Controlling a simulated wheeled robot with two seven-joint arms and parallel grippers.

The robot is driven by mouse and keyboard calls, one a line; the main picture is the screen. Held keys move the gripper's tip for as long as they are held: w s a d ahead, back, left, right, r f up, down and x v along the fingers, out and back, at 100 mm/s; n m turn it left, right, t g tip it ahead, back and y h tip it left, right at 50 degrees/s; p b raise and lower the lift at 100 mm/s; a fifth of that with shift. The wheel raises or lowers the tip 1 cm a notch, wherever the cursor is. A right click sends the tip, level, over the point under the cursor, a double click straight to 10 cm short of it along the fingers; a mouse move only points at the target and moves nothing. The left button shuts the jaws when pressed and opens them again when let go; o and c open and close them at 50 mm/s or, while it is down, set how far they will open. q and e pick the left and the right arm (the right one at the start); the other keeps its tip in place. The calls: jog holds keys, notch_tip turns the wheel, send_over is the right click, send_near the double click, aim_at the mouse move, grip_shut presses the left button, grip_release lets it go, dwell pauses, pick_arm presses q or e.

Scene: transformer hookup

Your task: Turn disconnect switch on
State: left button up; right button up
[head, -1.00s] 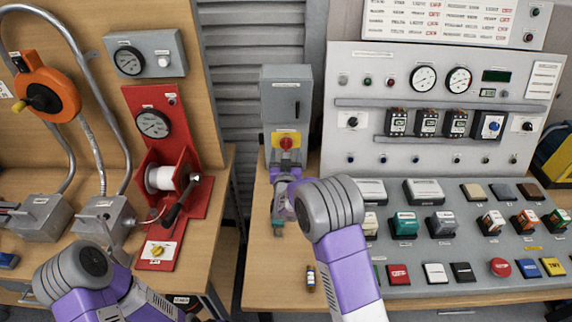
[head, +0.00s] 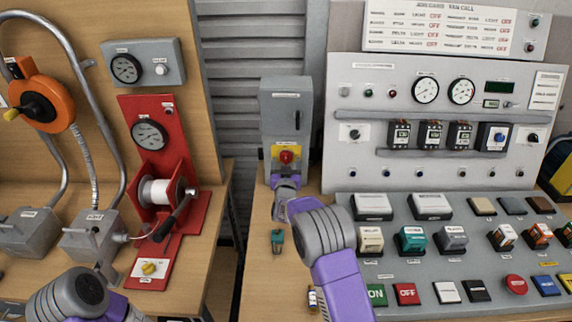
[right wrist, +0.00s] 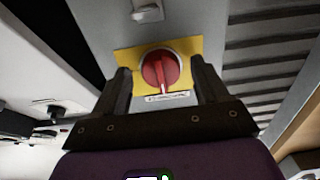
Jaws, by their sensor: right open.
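The disconnect switch is a red rotary knob (head: 286,157) on a yellow plate (head: 278,152), on the front of a grey box (head: 286,105) standing at the back of the right table. In the right wrist view the red knob (right wrist: 160,69) shows its handle bar close to vertical. My right gripper (right wrist: 160,85) is open, with one dark finger on each side of the knob; I cannot tell whether they touch it. In the head view my right gripper (head: 285,185) is just below and in front of the knob. My left arm shows at the lower left, but its gripper is out of view.
A grey control panel (head: 440,75) with gauges and a sloped button console (head: 345,215) stands to the right. A small teal object (head: 277,241) and a small bottle (head: 313,298) lie on the table. A red winch stand (head: 165,130) is on the left table.

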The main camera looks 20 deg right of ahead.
jog(key=shift+w, duration=0.25)
jog(key=shift+c, duration=0.3)
